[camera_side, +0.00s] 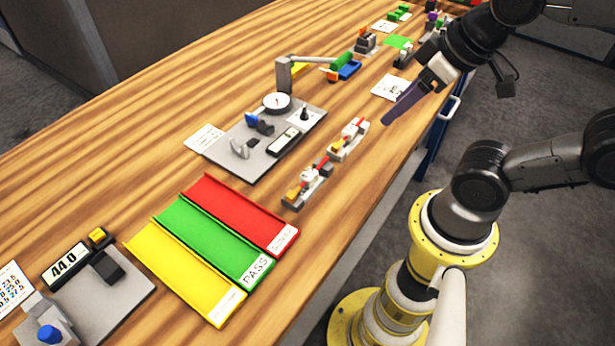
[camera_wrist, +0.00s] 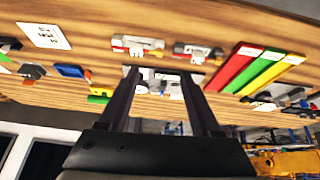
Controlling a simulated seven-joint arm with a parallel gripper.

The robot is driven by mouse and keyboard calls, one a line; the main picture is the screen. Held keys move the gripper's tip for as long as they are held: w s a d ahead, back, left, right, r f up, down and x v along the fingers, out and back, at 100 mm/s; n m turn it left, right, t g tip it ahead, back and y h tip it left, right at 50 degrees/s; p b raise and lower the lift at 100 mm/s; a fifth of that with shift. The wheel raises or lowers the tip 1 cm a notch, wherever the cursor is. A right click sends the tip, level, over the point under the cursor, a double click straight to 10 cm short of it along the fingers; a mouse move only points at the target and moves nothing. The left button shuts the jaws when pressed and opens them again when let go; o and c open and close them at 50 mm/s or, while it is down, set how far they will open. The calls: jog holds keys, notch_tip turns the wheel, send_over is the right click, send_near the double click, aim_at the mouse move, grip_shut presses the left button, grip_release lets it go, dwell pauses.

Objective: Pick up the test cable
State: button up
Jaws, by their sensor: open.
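I cannot pick out the test cable for certain. Two small fixtures with white, red, yellow and grey parts stand near the table edge in the side view: a far one (camera_side: 348,139) and a near one (camera_side: 307,186). Thin red parts run along them, too small to tell whether either is a cable. Both also show in the wrist view, the far one (camera_wrist: 138,45) left of the near one (camera_wrist: 197,51). My gripper (camera_side: 386,121) is above the table edge, right of the far fixture. In the wrist view its fingers (camera_wrist: 160,72) are apart, with nothing held between them.
A grey plate (camera_side: 228,150) with a dial gauge (camera_side: 277,102) stands behind the fixtures. Red (camera_side: 239,215), green (camera_side: 212,240) and yellow (camera_side: 184,271) trays lie nearer the camera. A scale (camera_side: 66,264) is at lower left. Bare wood lies at back left.

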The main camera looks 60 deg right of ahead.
jog(key=w+a+r+n+g, duration=0.2)
jog(key=w+r+n, duration=0.25)
jog(key=n, duration=0.65)
jog(key=n+g, duration=0.4)
jog(key=n, duration=0.3)
send_over(309, 173)
notch_tip(309, 173, down, 5)
notch_tip(309, 173, down, 14)
jog(key=shift+r, duration=0.15)
jog(key=shift+c, duration=0.2)
grip_shut()
